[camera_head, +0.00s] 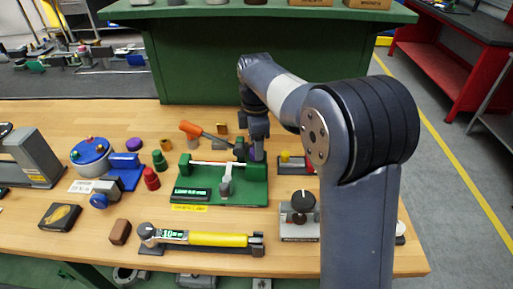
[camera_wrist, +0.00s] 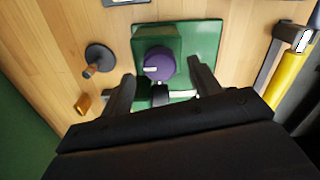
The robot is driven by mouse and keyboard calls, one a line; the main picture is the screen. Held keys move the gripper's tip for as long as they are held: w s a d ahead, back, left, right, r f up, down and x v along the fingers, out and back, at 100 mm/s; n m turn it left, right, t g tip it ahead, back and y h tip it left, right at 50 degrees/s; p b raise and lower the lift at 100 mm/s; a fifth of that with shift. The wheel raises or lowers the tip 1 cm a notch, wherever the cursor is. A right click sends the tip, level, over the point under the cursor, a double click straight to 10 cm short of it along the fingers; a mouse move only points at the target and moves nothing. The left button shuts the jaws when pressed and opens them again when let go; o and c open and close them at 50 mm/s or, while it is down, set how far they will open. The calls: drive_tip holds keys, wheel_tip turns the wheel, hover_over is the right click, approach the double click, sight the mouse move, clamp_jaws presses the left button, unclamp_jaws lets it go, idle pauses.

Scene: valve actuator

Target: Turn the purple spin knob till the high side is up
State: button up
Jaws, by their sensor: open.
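The purple knob (camera_wrist: 159,66) sits on a green block of the green valve device (camera_wrist: 205,40). A short pale mark lies on the left part of its round face in the wrist view. My gripper (camera_wrist: 161,73) is open, with one finger on each side of the knob; gaps show beside it and I see no contact. In the head view, my gripper (camera_head: 250,152) points down at the right rear of the green device (camera_head: 225,192), hiding most of the purple knob (camera_head: 253,156). I cannot tell which side of the knob is high.
An orange-handled tool (camera_head: 204,132) lies behind the device, near my gripper. A yellow-handled wrench (camera_head: 215,239) lies in front. A grey stand with a black knob (camera_head: 302,201) is at right, and a blue device (camera_head: 122,172) at left. A green cabinet (camera_head: 235,60) stands behind.

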drive_tip(key=shift+f, duration=1.15)
drive_tip(key=c, duration=1)
